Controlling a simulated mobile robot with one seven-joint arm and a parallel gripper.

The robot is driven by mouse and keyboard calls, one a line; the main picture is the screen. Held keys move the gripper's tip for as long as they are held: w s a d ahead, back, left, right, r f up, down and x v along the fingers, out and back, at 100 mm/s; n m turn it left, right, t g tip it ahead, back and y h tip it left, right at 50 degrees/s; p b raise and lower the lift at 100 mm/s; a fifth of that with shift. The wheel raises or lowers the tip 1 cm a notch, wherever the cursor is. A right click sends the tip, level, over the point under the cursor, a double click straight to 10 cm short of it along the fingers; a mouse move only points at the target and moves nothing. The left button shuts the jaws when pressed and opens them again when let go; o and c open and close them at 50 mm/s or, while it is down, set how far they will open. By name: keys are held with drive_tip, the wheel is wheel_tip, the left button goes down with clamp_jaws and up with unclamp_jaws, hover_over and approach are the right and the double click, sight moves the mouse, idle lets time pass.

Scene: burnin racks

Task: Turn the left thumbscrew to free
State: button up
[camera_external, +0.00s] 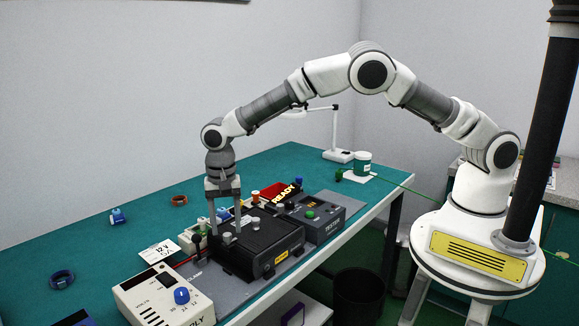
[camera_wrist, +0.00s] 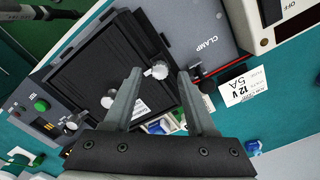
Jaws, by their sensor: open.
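A black fixture box (camera_external: 262,256) sits on a grey base plate at the table's front edge. It also shows in the wrist view (camera_wrist: 100,65). Two light grey thumbscrews stand on it. The left thumbscrew (camera_wrist: 156,70) is on the side near the CLAMP label. My gripper (camera_external: 226,229) points down over the box, fingers apart. In the wrist view my gripper's fingertips (camera_wrist: 159,74) appear on either side of the left thumbscrew, with gaps visible. Contact and exact height cannot be told.
A power supply (camera_external: 150,303) with a blue knob stands left of the fixture. A black-knobbed clamp lever (camera_external: 197,237) is close to my gripper. A grey tester (camera_external: 318,222) with a green button is to the right. A lamp (camera_external: 338,154) stands farther back. The far left table is mostly clear.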

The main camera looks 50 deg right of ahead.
drive_tip(key=shift+f, duration=0.9)
drive_tip(key=shift+c, duration=0.4)
clamp_jaws()
